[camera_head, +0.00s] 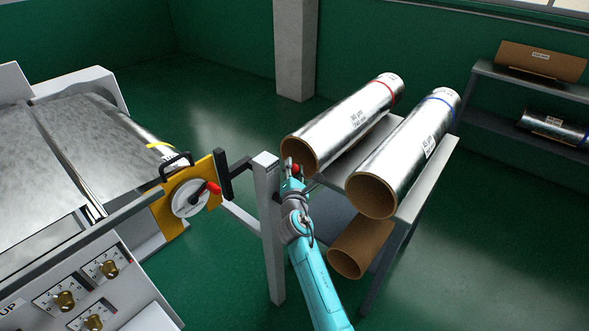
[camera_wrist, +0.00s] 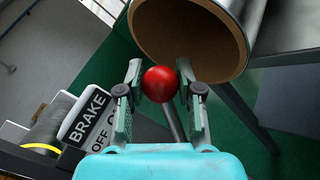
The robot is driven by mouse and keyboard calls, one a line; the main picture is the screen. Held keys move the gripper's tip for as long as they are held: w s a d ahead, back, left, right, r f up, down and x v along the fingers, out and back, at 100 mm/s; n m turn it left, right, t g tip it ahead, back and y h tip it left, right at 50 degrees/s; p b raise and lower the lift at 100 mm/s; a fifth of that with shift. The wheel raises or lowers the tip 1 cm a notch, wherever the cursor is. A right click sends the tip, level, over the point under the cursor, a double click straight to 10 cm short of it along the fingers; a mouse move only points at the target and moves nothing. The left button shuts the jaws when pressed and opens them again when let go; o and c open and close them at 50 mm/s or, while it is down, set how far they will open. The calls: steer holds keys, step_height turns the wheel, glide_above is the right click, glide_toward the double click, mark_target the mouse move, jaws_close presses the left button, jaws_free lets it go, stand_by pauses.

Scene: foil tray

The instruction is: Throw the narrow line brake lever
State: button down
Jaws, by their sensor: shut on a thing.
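The brake lever has a round red knob (camera_wrist: 160,84) on a thin grey rod (camera_wrist: 173,122). In the wrist view the knob sits between the two fingers of my gripper (camera_wrist: 161,88), which is shut on it. In the head view the red knob (camera_head: 296,169) shows at the tip of my gripper (camera_head: 293,176), just right of a grey post (camera_head: 266,200). A label plate reading BRAKE, OFF and a partly hidden second word (camera_wrist: 88,118) is left of the fingers. Much of the rod is hidden in the head view.
Two foil rolls, one red-banded (camera_head: 350,120) and one blue-banded (camera_head: 410,155), lie on a rack close behind and right of my gripper. A cardboard tube (camera_head: 361,247) lies below. At left, a machine carries a yellow plate (camera_head: 170,215) with a red-handled dial (camera_head: 190,199).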

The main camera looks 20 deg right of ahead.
steer(key=shift+s+a+r+n+t, duration=0.25)
steer(key=shift+s+a+n+t, duration=0.05)
steer(key=shift+a+n+t, duration=0.1)
steer(key=c, duration=0.7)
jaws_free()
steer(key=shift+c, duration=0.2)
steer(key=shift+d, duration=0.1)
